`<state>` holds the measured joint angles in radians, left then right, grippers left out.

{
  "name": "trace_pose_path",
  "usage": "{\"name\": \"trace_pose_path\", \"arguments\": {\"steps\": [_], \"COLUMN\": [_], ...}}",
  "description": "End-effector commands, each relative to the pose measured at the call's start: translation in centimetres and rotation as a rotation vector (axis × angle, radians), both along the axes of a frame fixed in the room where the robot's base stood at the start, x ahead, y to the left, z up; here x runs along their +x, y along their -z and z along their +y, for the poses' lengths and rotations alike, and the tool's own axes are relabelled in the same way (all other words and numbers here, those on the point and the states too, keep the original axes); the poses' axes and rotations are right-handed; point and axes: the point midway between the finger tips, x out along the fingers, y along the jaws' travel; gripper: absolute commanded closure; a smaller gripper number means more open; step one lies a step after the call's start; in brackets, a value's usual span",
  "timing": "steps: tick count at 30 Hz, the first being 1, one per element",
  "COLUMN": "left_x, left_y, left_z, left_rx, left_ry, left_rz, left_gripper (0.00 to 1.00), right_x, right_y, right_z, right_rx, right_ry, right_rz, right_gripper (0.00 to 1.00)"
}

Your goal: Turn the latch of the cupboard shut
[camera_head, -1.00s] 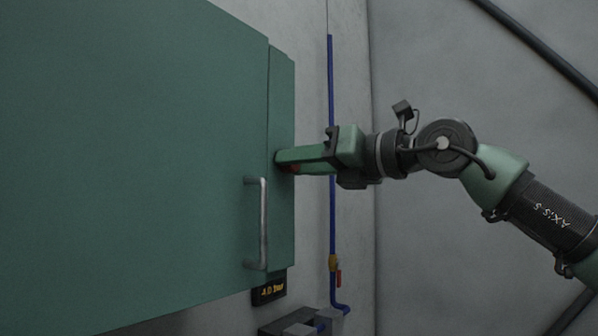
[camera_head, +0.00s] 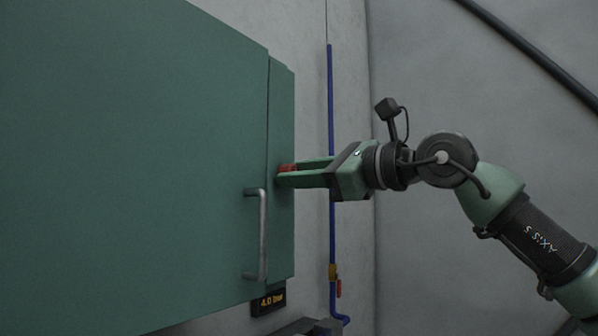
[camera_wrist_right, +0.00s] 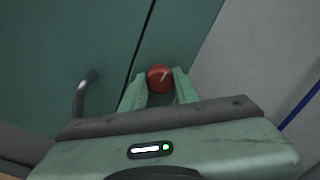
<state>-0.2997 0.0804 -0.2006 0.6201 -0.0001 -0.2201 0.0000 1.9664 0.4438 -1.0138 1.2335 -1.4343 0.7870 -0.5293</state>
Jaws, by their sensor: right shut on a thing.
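The green cupboard (camera_head: 130,180) fills the left of the head view, its door flush or nearly flush along the vertical seam. The red latch (camera_head: 287,169) sits on the narrow strip right of the seam. It is a round red knob (camera_wrist_right: 160,77) with a pale line in the right wrist view. The line is tilted off vertical. My right gripper (camera_head: 284,174) reaches in from the right and is shut on the latch, one finger on each side. In the wrist view its fingers (camera_wrist_right: 160,95) flank the knob. My left gripper is not in view.
A metal door handle (camera_head: 262,234) stands out below and left of the latch. A blue pipe (camera_head: 331,110) with a red-levered valve (camera_head: 338,288) runs down the grey wall. A small display (camera_head: 268,302) is under the cupboard. Free space lies in front of the right wall.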

Motion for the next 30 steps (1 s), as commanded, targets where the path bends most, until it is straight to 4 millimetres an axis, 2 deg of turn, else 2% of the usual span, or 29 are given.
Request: {"name": "trace_pose_path", "arguments": {"steps": [9, 25, 26, 27, 30], "left_x": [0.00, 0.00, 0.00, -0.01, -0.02], "left_y": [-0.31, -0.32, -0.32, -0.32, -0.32], "left_z": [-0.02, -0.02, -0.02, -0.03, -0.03], "left_rx": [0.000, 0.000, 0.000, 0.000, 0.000], "left_ry": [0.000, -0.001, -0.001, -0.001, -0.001], "left_rz": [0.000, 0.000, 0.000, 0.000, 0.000], "left_gripper": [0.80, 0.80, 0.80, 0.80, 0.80], "right_x": [0.00, -0.01, -0.01, 0.00, 0.00], "right_y": [0.07, 0.08, 0.09, 0.08, 0.07], "right_z": [0.05, 0.06, 0.05, 0.05, 0.05], "right_rx": [-0.070, -0.083, -0.083, -0.082, -0.081], "right_ry": [-0.001, -0.001, -0.001, -0.001, 0.000], "right_rz": [-0.092, -0.109, -0.109, -0.109, -0.109], "right_gripper": [1.00, 1.00, 0.62, 0.50, 0.48]}}
